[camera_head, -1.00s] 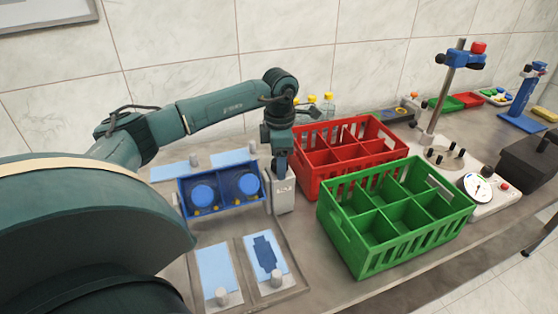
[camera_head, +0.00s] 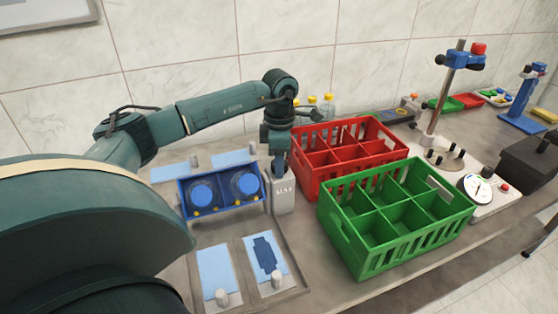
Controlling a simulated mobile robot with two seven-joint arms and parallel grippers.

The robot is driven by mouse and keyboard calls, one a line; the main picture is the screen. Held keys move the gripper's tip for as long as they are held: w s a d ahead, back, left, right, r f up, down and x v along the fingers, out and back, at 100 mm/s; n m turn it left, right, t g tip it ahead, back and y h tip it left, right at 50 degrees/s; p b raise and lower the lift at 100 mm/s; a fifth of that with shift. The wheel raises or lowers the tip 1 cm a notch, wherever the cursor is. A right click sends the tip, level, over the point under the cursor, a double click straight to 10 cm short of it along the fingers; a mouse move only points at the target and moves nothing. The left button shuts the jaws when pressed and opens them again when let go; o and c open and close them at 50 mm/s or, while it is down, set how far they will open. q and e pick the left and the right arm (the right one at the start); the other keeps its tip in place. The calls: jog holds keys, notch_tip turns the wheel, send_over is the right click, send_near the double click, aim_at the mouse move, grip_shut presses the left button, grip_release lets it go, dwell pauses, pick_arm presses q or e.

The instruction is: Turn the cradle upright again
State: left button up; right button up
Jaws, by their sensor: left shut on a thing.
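The blue cradle (camera_head: 222,211) sits between end supports at the left of the bench, with two round blue pieces (camera_head: 202,193) facing me. Small yellow spots show along its lower front edge. It appears tilted, though its exact angle is hard to tell. A white block (camera_head: 284,197) with dark lettering stands at its right end. My left gripper (camera_head: 279,173) points down at the top of this block, beside the cradle's right end. It is shut on a small part there, probably the cradle's handle, which the fingers mostly hide. My right gripper is not in view.
A red crate (camera_head: 300,178) stands right of the block, with a green crate (camera_head: 345,240) in front. Yellow-capped bottles (camera_head: 328,106) stand behind the red crate. A tray (camera_head: 240,303) with light blue pads lies before the cradle. A stand (camera_head: 447,95) rises at right.

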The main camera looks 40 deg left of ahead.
pick_arm(q)
jog(key=n+p, duration=0.2)
jog(key=n, duration=0.4)
jog(key=shift+r, duration=0.15)
jog(key=n, duration=0.3)
jog(key=shift+n+p, duration=0.3)
jog(key=shift+p, duration=0.1)
jog(key=o, duration=0.9)
